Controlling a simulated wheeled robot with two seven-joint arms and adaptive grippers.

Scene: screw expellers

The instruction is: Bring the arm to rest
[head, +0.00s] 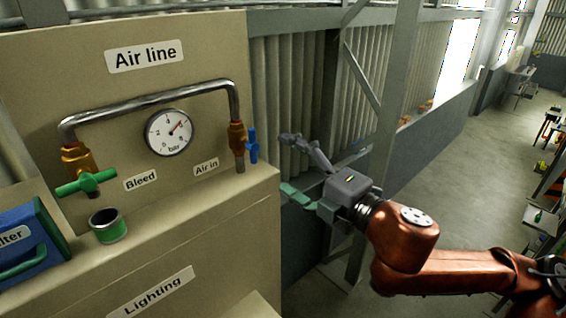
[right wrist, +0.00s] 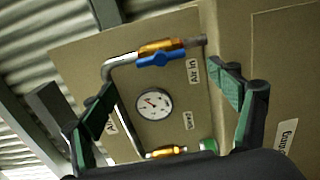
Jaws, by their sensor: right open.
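My right gripper (head: 304,172) is open and empty in the head view, just right of the beige air line panel's edge. Its orange arm comes in from the lower right. In the right wrist view its two fingers (right wrist: 165,112) are spread apart, with the panel between and beyond them and nothing held. My left gripper is in neither view.
The panel (head: 205,60) carries a curved pipe, a gauge (head: 169,132), a green bleed handle (head: 86,182) and a blue air-in handle (head: 252,146). A green-banded cup (head: 108,225) stands on the ledge. A blue box (head: 30,240) is at left.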

